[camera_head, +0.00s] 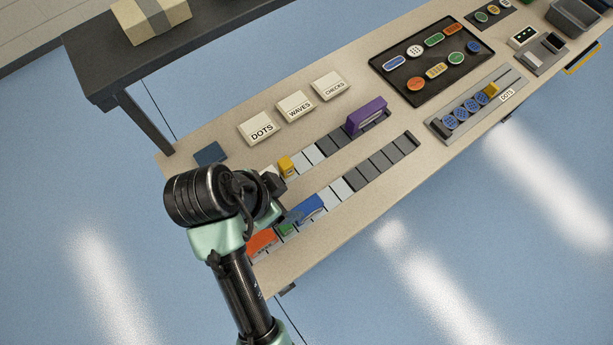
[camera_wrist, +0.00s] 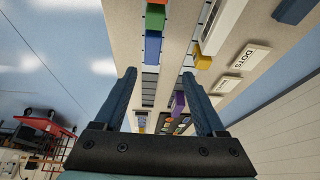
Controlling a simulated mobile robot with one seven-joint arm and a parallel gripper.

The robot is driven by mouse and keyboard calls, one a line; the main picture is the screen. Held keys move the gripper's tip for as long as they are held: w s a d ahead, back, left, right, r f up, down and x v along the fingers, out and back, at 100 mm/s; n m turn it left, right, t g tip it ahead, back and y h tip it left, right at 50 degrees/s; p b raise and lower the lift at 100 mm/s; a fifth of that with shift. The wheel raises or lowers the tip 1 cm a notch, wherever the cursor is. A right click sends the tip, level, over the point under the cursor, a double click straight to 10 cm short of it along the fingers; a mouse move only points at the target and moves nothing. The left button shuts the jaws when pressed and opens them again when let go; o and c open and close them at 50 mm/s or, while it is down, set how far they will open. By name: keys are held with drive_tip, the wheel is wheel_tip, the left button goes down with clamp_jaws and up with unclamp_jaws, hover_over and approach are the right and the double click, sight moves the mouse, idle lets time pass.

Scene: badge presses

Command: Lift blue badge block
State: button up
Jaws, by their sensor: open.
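The blue badge block (camera_head: 309,208) sits in the front row of slots on the bench, to the right of a green block (camera_head: 287,228) and an orange block (camera_head: 261,243). In the wrist view the blue block (camera_wrist: 152,50) lies beyond my fingertips, below the green block (camera_wrist: 155,20). My gripper (camera_wrist: 159,75) is open, with nothing between its two dark blue fingers, and is apart from the blue block. In the head view my wrist covers the left ends of the slot rows, and the fingers are largely hidden.
A yellow block (camera_head: 286,166) and a taller purple block (camera_head: 367,115) stand in the back row. Behind are boxes labelled DOTS (camera_head: 259,128), WAVES and CHECKS. A black tray (camera_head: 385,57) of badges lies right, near a grey rack (camera_head: 446,131) with blue badges.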

sight(306, 207)
drive_tip(key=shift+g, duration=0.3)
drive_tip(key=x, duration=0.4)
drive_tip(key=p+x, duration=0.1)
drive_tip(key=x, duration=0.3)
drive_tip(key=p+x, duration=0.1)
drive_tip(key=x, duration=0.3)
drive_tip(key=shift+s+d+f, duration=0.1)
drive_tip(key=shift+s+d, duration=0.3)
clamp_jaws()
